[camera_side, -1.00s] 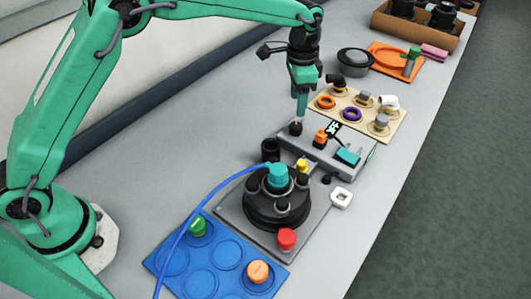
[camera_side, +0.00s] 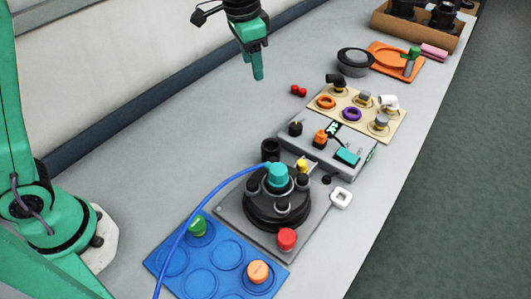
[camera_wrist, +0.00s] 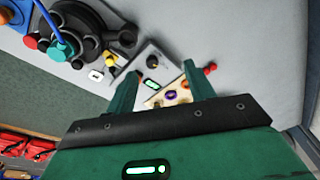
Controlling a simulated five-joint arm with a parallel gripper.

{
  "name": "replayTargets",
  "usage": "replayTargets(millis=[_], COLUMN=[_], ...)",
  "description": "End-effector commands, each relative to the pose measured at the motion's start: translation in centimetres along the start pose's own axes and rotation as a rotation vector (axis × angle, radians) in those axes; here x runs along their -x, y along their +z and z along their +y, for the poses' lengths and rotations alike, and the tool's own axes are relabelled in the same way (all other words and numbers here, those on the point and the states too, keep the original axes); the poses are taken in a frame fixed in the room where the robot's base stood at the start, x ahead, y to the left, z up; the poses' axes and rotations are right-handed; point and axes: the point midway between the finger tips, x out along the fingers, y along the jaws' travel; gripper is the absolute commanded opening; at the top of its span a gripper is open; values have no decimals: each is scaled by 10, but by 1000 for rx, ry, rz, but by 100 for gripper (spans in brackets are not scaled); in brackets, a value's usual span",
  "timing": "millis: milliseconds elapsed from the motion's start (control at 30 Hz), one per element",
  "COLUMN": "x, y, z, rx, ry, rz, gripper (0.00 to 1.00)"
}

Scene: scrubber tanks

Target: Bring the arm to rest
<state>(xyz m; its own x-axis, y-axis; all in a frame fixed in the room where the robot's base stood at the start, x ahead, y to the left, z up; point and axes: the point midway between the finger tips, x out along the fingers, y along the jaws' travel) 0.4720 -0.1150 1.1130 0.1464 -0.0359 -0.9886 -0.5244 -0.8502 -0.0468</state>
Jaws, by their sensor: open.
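My gripper (camera_side: 258,68) hangs in the air above the far left part of the grey bench (camera_side: 200,130), fingers pointing down, clear of everything. In the wrist view its two green fingers (camera_wrist: 157,92) stand apart with nothing held between them. The side view shows the fingers nearly edge-on, so the gap does not show there. Below and to the right of it on the bench is a small red part (camera_side: 298,91).
A grey unit (camera_side: 322,160) with a lit display, a beige board (camera_side: 392,128) with rings and fittings, a black round tank top (camera_side: 275,208) with a blue hose, and a blue tray (camera_side: 198,283) line the bench. A wall runs behind. The bench under my gripper is bare.

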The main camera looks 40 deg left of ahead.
Motion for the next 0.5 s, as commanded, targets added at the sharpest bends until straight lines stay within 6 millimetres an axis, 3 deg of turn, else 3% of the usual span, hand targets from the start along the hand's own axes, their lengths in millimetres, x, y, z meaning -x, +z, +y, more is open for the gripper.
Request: replayTargets(millis=[200, 500], x=[32, 61], y=[42, 101], z=[-5, -4], rx=[89, 207], ry=[-23, -52], rz=[52, 122], gripper=[53, 53])
